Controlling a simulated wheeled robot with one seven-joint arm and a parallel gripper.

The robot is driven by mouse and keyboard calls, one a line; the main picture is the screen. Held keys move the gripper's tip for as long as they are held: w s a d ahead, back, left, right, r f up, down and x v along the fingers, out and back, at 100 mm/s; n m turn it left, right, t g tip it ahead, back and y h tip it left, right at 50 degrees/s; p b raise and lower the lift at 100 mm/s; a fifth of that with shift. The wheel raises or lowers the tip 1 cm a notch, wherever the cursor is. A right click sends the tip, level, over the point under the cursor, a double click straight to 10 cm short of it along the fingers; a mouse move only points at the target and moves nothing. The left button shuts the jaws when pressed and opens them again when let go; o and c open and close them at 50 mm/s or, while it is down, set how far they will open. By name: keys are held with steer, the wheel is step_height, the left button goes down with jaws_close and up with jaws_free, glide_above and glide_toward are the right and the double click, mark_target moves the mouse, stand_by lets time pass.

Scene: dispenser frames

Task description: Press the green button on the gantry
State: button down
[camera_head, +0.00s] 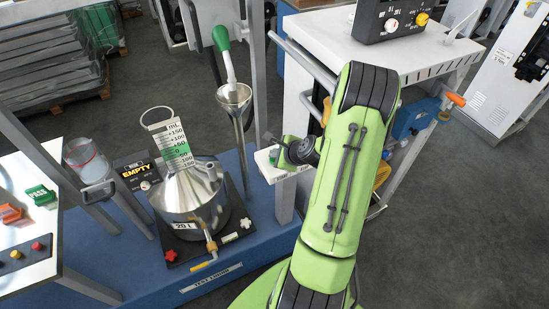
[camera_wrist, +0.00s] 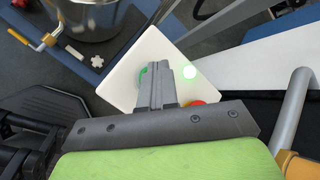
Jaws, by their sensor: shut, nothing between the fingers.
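The gantry's white button box (camera_head: 268,171) sits on a grey post, right of the steel vessel in the head view; my arm and wrist partly cover it. In the wrist view the box face (camera_wrist: 125,84) carries a green button (camera_wrist: 142,76), a red-orange button at its lower right and a bright pale-green lamp (camera_wrist: 189,72). My gripper (camera_wrist: 160,68) is shut and empty, its fingertips in front of the face. The fingers cover the right part of the green button. I cannot tell whether they touch it.
A steel vessel (camera_head: 196,212) with a funnel and scale stands on the blue base left of the box. A steel cone funnel (camera_head: 234,97) with a green-handled tool stands behind. A white cabinet (camera_head: 345,50) is behind my arm. Dark floor (camera_head: 470,210) lies clear at right.

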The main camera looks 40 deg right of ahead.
steer(key=shift+r, duration=0.1)
steer(key=shift+r+p, duration=0.8)
step_height(320, 180, up, 5)
steer(key=p, duration=0.4)
stand_by(0.7)
